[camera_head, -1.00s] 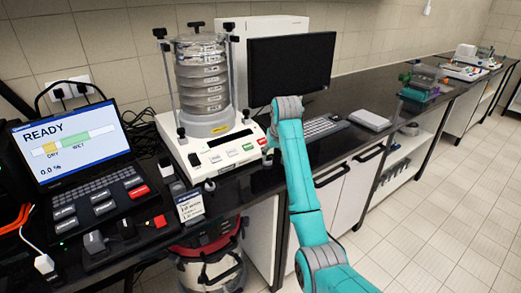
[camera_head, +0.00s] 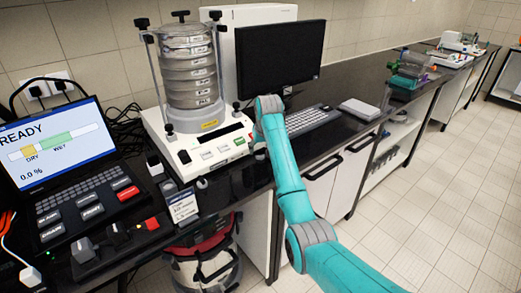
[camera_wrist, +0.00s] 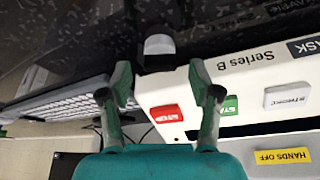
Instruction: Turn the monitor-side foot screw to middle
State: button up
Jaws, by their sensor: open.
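The sieve shaker (camera_head: 190,70) stands on the dark bench, with a white base and a stack of metal sieves. In the wrist view its base (camera_wrist: 230,92) fills the right side, with a red STOP button (camera_wrist: 167,113) and a green button. A pale round foot screw (camera_wrist: 159,45) with a dark part beside it shows at the base's monitor-side corner. My gripper (camera_wrist: 163,88) is open, its two fingers apart with the corner and screw just beyond and between them. Nothing is held. In the head view my arm hides the fingers. The screw's turn position cannot be told.
The monitor (camera_head: 280,55) and keyboard (camera_head: 308,120) stand right of the shaker. The keyboard also shows left of my fingers in the wrist view (camera_wrist: 65,98). A laptop reading READY (camera_head: 62,150) stands at left. A card (camera_head: 182,205) stands before the shaker.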

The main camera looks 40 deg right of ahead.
jog(key=shift+w+f, duration=0.15)
jog(key=shift+f, duration=0.25)
jog(key=c, duration=1.1)
jog(key=shift+c, duration=0.3)
